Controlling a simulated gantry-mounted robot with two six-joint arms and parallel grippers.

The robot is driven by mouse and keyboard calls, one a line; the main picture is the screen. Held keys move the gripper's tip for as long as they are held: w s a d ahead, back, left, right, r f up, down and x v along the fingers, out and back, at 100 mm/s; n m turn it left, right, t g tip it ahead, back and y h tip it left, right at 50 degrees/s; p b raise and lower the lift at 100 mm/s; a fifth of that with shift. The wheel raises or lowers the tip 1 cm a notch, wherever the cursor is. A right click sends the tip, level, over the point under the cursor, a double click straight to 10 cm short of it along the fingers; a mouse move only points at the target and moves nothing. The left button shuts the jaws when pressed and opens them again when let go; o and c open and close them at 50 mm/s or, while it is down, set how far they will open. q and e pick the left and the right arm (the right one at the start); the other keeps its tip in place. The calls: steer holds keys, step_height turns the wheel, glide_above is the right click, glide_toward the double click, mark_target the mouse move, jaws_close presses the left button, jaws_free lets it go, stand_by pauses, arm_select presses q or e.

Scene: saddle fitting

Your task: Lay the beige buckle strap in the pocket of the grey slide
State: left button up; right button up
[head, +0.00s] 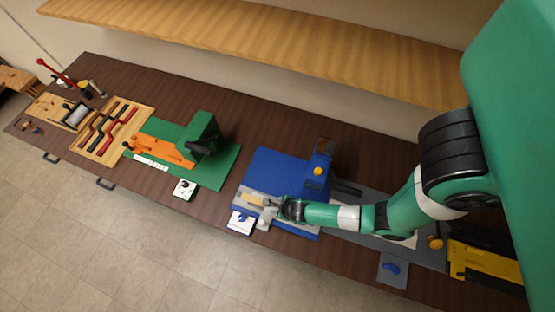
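My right gripper (272,203) reaches in from the right, low over the front of the blue machine (280,170). The beige strap (253,198) shows just left of its fingertips, at the front of the machine. A light grey part that looks like the slide (265,216) lies under and beside the strap. The view is too small to tell whether the strap is in the pocket, or whether the fingers touch or hold it. My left gripper is not in view.
A white box (241,222) sits at the front edge. A yellow-and-black machine (485,262) is at right. Bare table (225,200) separates the stations.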

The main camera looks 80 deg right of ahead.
steer(key=shift+r, duration=0.25)
steer(key=p+v, duration=0.1)
steer(key=v, duration=1)
steer(key=shift+a+r+p, duration=0.15)
steer(key=shift+r+p, duration=0.2)
steer(key=shift+p, duration=0.05)
steer(key=shift+s, duration=0.15)
